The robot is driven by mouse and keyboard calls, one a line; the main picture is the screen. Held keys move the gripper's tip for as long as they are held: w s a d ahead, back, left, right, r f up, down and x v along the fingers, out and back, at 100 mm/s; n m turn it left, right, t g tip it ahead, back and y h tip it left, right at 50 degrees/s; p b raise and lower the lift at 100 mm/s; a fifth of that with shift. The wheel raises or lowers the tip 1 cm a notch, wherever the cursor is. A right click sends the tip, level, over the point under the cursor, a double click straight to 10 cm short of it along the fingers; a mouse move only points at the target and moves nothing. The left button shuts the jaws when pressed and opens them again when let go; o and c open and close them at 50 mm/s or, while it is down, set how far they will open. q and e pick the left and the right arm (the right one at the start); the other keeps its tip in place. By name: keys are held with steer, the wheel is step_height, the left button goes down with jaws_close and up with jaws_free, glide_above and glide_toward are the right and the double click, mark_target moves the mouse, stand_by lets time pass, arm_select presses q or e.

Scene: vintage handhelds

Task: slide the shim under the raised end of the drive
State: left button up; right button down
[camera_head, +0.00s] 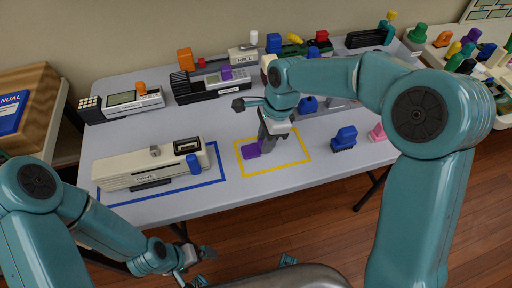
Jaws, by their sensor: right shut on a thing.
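The drive (148,166) is a long beige case lying inside a blue outline at the left of the table. A dark piece (151,185) shows at its front lower edge, and a blue knob-like part (194,163) is at its right end. I cannot tell clearly which end is raised. My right gripper (262,146) points down inside the yellow outline, shut on a small purple piece (251,150), which looks like the shim. The fingers partly cover it. My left gripper (190,273) is low, in front of the table's edge, away from the drive; its finger gap is unclear.
A yellow outline (304,151) surrounds the purple piece. Blue (344,139) and pink (377,132) pieces stand to its right. Several handheld devices line the back, including a black one (209,87). Bare table lies between the blue and yellow outlines.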

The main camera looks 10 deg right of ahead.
steer(key=shift+a, duration=0.25)
steer(key=shift+s+a+p, duration=0.2)
steer(key=shift+a+p, duration=0.5)
steer(key=shift+a, duration=5.2)
steer(key=c, duration=0.8)
jaws_free()
steer(key=d+r+p, duration=0.1)
steer(key=r, duration=0.4)
steer(key=d+r, duration=0.1)
steer(key=r, duration=0.4)
steer(key=d+r+p, duration=0.1)
steer(key=r, duration=0.5)
steer(key=shift+w+d+p, duration=0.1)
steer(key=shift+d+p, duration=0.05)
steer(key=shift+p, duration=0.2)
